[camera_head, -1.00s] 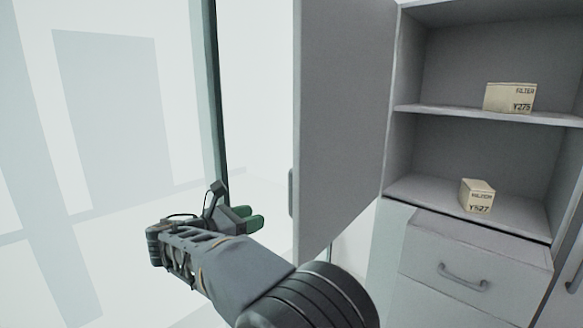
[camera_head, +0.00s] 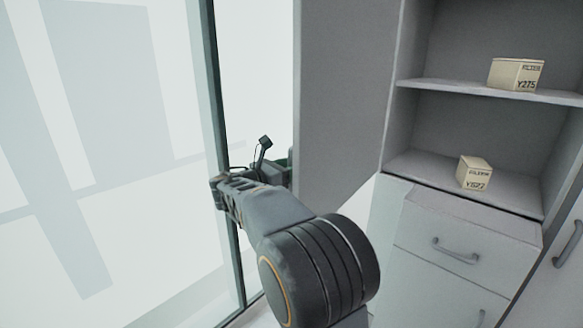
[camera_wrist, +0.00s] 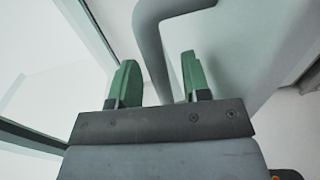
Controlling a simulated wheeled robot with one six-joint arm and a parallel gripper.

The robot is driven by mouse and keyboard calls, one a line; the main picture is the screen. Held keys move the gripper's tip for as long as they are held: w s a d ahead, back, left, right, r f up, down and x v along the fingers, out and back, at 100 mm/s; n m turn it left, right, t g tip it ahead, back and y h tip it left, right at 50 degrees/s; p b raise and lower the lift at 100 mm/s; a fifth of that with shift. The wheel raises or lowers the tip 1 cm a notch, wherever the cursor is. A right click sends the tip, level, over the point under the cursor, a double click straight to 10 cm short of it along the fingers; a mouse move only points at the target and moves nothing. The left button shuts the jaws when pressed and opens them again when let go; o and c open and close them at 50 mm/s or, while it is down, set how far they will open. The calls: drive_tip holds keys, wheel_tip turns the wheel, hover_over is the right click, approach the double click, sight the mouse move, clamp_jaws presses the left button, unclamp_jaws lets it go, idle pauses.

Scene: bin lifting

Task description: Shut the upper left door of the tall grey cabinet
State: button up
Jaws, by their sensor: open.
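The upper left door (camera_head: 345,90) of the grey cabinet (camera_head: 398,160) stands wide open, swung out toward me on the left of the shelves. My gripper (camera_head: 284,168) is beside the door's free edge, and its fingertips are mostly hidden there in the head view. The door face (camera_wrist: 235,60) is to the right. I cannot tell whether a finger touches it.
Box Y275 (camera_head: 515,75) stands on the upper shelf and box Y527 (camera_head: 474,173) on the lower one. A closed drawer (camera_head: 455,245) is below them. A glass panel with a dark frame (camera_head: 222,150) stands close on the left of my arm.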

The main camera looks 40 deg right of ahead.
drive_tip(key=shift+d, duration=0.4)
drive_tip(key=shift+c, duration=0.4)
clamp_jaws()
